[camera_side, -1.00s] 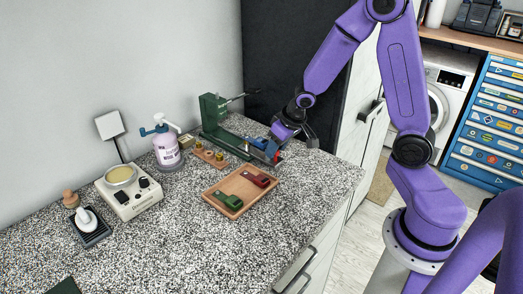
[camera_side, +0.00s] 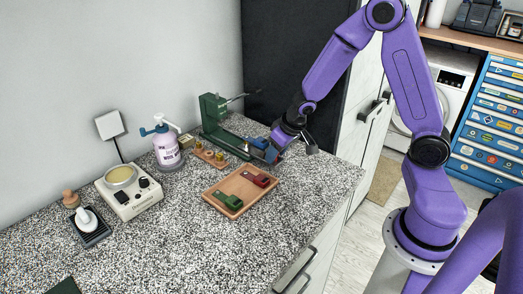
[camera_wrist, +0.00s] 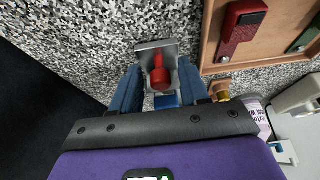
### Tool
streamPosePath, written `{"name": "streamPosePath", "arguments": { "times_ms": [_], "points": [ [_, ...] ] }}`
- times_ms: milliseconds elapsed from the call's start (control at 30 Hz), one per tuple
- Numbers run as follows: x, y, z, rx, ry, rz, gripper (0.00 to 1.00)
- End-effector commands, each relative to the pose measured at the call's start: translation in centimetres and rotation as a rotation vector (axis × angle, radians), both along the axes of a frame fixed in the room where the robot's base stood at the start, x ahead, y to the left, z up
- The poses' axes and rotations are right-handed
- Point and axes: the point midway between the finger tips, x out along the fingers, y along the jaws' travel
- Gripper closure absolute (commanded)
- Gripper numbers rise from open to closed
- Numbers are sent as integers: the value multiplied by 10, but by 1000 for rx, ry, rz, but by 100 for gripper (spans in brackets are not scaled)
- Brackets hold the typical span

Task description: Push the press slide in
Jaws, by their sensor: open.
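The green press (camera_side: 213,112) stands at the back of the counter, its long low base running toward the lower right. My gripper (camera_side: 268,153) is at the right end of that base, tilted down. In the wrist view, my gripper (camera_wrist: 160,85) has its two blue fingers apart. A red knob (camera_wrist: 160,75) shows between them, in front of a grey plate (camera_wrist: 154,47). I cannot tell whether a finger touches the knob. A small blue part (camera_wrist: 167,101) shows just below the knob. In the side view my gripper hides the knob and most of the slide end.
A wooden tray (camera_side: 214,200) with a red and a green stapler-like piece lies in front of the press. A small wooden block with brass pieces (camera_side: 207,155), a pump bottle (camera_side: 167,150) and a cream device (camera_side: 128,197) stand to the left.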

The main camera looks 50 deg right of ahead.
Motion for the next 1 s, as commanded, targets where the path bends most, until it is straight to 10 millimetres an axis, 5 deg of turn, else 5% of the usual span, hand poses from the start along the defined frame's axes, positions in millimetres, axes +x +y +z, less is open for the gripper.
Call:
{"name": "streamPosePath", "arguments": {
  "times_ms": [33, 167, 1000],
  "points": [
    [0, 0, 0, 0, 0, 0, 55],
    [0, 0, 0, 0, 0, 0, 94],
    [22, -1, 0, 0, 0, -2, 94]
  ]
}}
